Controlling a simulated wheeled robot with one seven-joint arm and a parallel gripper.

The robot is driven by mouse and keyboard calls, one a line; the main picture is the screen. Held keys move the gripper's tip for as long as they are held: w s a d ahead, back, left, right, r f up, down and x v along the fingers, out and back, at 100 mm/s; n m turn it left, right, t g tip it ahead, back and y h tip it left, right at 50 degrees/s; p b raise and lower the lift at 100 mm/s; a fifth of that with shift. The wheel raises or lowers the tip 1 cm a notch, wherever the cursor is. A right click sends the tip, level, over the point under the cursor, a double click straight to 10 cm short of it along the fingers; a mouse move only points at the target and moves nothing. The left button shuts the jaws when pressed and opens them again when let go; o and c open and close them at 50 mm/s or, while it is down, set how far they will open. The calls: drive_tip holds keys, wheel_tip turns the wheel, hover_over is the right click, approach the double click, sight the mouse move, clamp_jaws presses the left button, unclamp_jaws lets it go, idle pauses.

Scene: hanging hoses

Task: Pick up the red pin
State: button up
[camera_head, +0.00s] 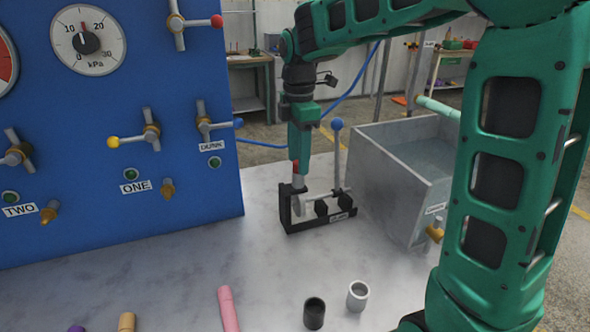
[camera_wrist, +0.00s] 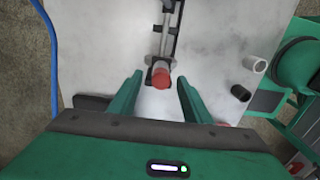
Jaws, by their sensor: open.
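The red pin (camera_wrist: 160,78) shows in the wrist view as a round red end between and just beyond my gripper's fingertips. In the head view a small bit of the red pin (camera_head: 295,167) shows beside my fingers, at the black stand (camera_head: 318,222) with a blue-knobbed lever (camera_head: 337,150). My gripper (camera_head: 299,172) points down over the left part of the stand. In the wrist view my gripper (camera_wrist: 158,82) is open, with one green finger on each side of the pin. The lower part of the pin is hidden.
A blue panel (camera_head: 110,225) with valves and a gauge stands left. A grey water tank (camera_head: 385,170) stands right of the stand. The grey tabletop between is clear.

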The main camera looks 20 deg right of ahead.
drive_tip(key=shift+f, duration=0.35)
drive_tip(key=shift+c, duration=0.6)
clamp_jaws()
drive_tip(key=shift+r, duration=0.15)
